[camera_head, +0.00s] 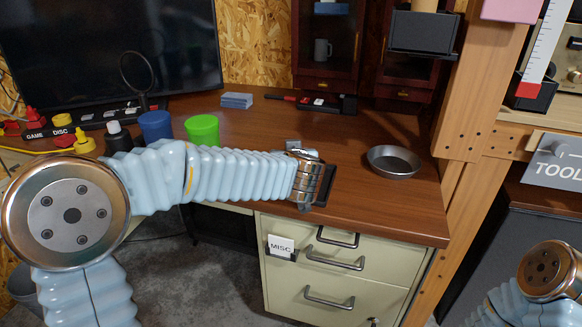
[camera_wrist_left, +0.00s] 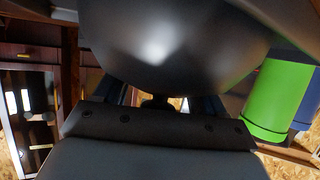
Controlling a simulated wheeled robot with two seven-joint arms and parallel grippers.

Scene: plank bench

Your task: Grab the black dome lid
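The black dome lid (camera_wrist_left: 170,45) fills the top of the left wrist view, very close, with its small dark knob (camera_wrist_left: 157,101) pointing toward my gripper. My left gripper (camera_wrist_left: 160,104) has a finger on each side of the knob, with light showing in a gap beside it, so it looks open and not clamped. In the head view my left gripper (camera_head: 326,185) is over the front part of the desk, and I cannot make out the lid there. Of my right arm only a link shows at the lower right; its gripper is out of view.
A metal bowl (camera_head: 393,162) sits on the wooden desk (camera_head: 370,205) to the right of my left gripper. A green cup (camera_head: 202,130) and a blue cup (camera_head: 155,125) stand at the left, behind my arm. A blue block (camera_head: 237,100) lies farther back. A wooden post (camera_head: 470,110) bounds the right side.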

